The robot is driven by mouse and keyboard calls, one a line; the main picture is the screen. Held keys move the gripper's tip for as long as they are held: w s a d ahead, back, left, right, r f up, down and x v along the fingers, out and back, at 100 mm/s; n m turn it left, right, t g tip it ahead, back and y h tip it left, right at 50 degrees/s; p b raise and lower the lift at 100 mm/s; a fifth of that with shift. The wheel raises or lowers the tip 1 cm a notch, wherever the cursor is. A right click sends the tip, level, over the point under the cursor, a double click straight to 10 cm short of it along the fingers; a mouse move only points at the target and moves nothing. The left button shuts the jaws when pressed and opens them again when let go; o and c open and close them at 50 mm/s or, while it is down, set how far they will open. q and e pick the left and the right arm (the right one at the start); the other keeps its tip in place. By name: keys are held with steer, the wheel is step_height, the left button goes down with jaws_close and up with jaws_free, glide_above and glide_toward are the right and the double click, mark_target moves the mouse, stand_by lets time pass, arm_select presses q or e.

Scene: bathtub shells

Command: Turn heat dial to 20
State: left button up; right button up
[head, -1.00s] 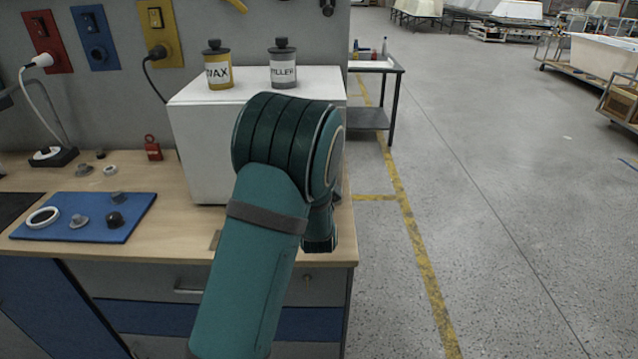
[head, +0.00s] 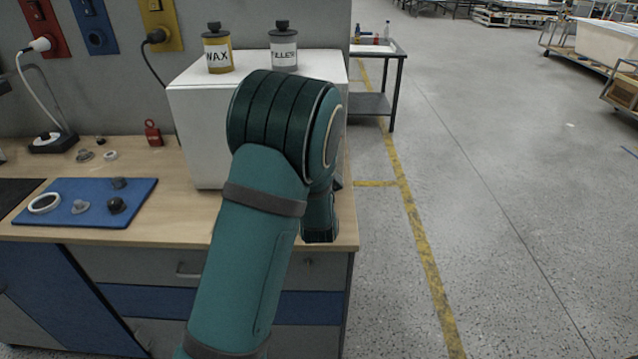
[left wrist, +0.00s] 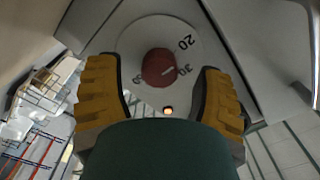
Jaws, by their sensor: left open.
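The heat dial is a dark red round knob (left wrist: 159,68) on a pale disc (left wrist: 140,38) with printed numbers, in the left wrist view. The number 20 (left wrist: 186,42) is at the disc's upper right. A white line on the knob points right, below the 20. Another number at the disc's lower left is hard to read. My left gripper (left wrist: 162,84) is open, its yellow fingers on either side of the knob with gaps between. In the head view my teal arm hides the gripper and dial. My right gripper is not in view.
A small orange light (left wrist: 168,110) glows below the knob. In the head view a white box (head: 198,130) stands on the wooden bench (head: 180,215), with a wax tin (head: 218,55) and a filler tin (head: 283,52) on top. A blue mat (head: 60,215) with small parts lies left.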

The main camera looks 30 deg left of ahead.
arm_select(q)
steer(key=v, duration=1)
steer(key=shift+s+d, duration=0.1)
steer(key=shift+s, duration=0.15)
